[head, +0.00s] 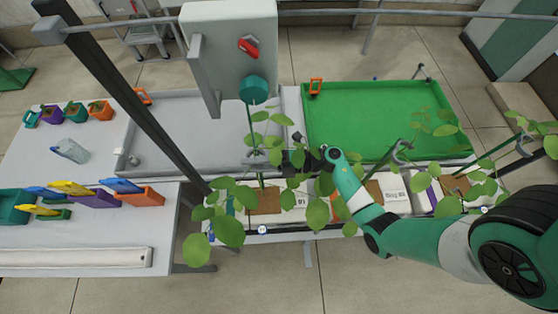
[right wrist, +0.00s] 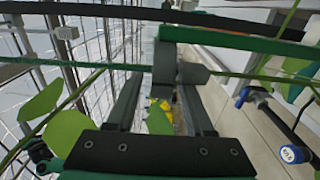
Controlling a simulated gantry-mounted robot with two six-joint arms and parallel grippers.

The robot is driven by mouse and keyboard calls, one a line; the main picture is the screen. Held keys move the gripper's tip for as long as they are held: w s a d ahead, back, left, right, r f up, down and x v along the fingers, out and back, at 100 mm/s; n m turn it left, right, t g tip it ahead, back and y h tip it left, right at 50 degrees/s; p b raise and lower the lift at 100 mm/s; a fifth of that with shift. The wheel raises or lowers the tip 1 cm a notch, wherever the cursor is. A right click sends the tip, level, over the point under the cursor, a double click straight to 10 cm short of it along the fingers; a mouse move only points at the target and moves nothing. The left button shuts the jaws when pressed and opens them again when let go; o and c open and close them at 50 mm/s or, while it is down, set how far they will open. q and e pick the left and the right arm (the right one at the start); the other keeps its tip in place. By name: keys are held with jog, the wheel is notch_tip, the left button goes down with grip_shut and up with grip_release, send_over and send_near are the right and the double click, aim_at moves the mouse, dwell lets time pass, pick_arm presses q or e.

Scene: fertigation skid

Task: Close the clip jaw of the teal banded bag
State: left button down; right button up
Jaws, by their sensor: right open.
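My right gripper (head: 283,157) is open among the leaves at the front trough, beside a plant stem (head: 261,172) that rises from a white bag (head: 266,219). In the right wrist view its two dark fingers (right wrist: 160,95) stand apart. A dark grey clip-like part (right wrist: 182,72) lies near their tips, with a thin green stem crossing there. I cannot tell whether the fingers touch it. A grey clip (head: 256,157) shows on the stem in the head view, partly hidden by leaves. The bag's teal band cannot be made out. My left gripper is out of view.
More bags (head: 387,192) with clipped plants stand to the right along the trough. A green tray (head: 380,115) and a grey tray (head: 178,135) lie behind. A control box (head: 232,50) with a red switch stands above. Leaves crowd the gripper.

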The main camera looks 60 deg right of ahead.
jog(key=v, duration=0.9)
jog(key=shift+s+d+b, duration=0.2)
jog(key=shift+s+b, duration=0.1)
jog(key=shift+b, duration=0.05)
